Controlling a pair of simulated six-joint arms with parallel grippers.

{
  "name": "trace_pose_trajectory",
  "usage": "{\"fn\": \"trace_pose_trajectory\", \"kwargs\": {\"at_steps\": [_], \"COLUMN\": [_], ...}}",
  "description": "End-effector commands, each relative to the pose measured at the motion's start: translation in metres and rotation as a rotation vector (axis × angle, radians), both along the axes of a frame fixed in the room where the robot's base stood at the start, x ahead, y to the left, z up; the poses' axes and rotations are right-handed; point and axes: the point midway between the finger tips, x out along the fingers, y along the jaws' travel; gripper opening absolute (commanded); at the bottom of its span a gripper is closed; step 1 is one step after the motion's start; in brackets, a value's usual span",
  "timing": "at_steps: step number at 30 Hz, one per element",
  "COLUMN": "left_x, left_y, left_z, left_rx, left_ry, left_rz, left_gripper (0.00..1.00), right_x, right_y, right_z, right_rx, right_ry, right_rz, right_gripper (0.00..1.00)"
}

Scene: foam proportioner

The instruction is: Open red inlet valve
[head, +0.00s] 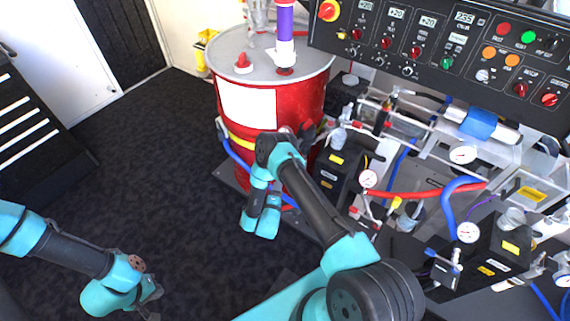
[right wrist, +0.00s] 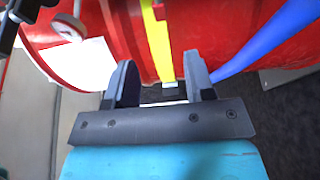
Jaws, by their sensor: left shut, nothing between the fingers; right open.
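Small red handles show on the pipework (head: 386,125) right of the drum and lower down (head: 354,211). I cannot tell which is the red inlet valve. My right arm reaches toward the red drum (head: 312,100), and its fingers are hard to make out in the head view. In the right wrist view my right gripper (right wrist: 163,82) is open and empty. It faces the drum side, with the yellow band (right wrist: 158,38) beyond the gap between its fingers. My left gripper (head: 150,299) is low at the left over the dark floor, shut and empty.
A blue hose (right wrist: 262,42) runs beside the drum, right of the fingers in the right wrist view. A control panel (head: 450,38) is at upper right, with gauges (head: 463,153) and hoses below. The floor (head: 165,170) at left is clear.

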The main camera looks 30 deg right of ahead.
Motion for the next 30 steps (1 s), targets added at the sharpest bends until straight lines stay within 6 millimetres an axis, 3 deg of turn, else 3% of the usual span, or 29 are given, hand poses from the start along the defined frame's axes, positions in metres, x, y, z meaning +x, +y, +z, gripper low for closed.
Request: {"fn": "trace_pose_trajectory", "kwargs": {"at_steps": [21,30], "left_x": [0.0,0.0], "left_y": [0.0,0.0], "left_z": [0.0,0.0], "left_rx": [0.0,0.0], "left_ry": [0.0,0.0], "left_rz": [0.0,0.0], "left_gripper": [0.0,0.0], "right_x": [0.089,0.11], "right_y": [-0.083,-0.101], "right_z": [0.0,0.0], "right_rx": [-0.001,0.0], "right_ry": [-0.002,-0.001], "right_rz": [-0.002,0.0], "right_gripper": [0.49,0.49]}}
